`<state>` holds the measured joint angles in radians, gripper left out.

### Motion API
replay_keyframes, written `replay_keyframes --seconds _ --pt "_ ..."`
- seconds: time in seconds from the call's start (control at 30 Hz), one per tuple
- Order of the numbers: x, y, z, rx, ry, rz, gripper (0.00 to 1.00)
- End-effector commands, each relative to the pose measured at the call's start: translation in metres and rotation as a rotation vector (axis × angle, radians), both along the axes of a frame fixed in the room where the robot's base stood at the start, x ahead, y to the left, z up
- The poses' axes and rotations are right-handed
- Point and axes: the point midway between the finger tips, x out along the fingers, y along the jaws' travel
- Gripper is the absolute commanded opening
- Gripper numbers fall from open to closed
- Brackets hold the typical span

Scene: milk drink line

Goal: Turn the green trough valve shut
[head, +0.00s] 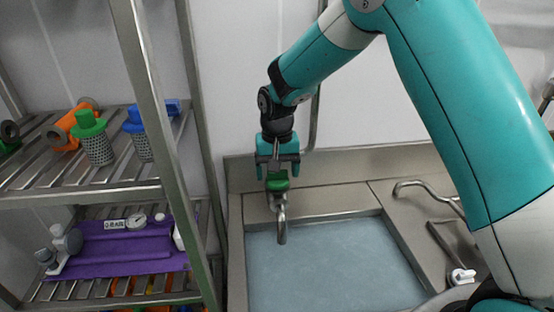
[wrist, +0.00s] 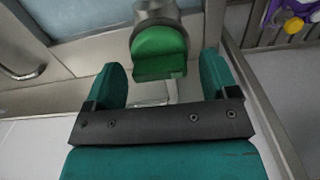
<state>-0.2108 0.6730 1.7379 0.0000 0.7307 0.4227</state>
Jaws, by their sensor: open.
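The green trough valve (head: 277,181) sits on top of a metal spout (head: 282,226) at the back edge of the trough (head: 320,270). My gripper (head: 278,172) points down just above and behind the green handle, with a finger on each side. In the wrist view, the green handle (wrist: 160,52) lies between the tips of my open gripper (wrist: 162,68), with a gap on either side. The fingers do not appear to touch it. My arm hides nothing of the handle in the wrist view, but the handle's far side is not visible.
A metal rack (head: 85,190) stands close on the left, with green-topped and blue-topped strainers above and a purple mat (head: 130,245) below. A bent metal pipe (head: 425,190) lies to the right of the trough. A wall rises behind; pale liquid fills the trough.

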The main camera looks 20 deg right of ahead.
Motion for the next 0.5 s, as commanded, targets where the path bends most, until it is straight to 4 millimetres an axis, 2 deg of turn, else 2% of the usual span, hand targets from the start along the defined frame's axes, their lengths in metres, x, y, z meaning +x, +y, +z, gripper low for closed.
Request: replay_keyframes --seconds 0.17,0.27,0.5 --pt "0.001 0.0 0.018 0.002 -0.006 0.0 0.8" --pt "0.001 0.0 0.04 0.001 -0.007 0.0 0.8" --pt "0.001 0.0 0.103 0.002 -0.009 0.0 0.8"
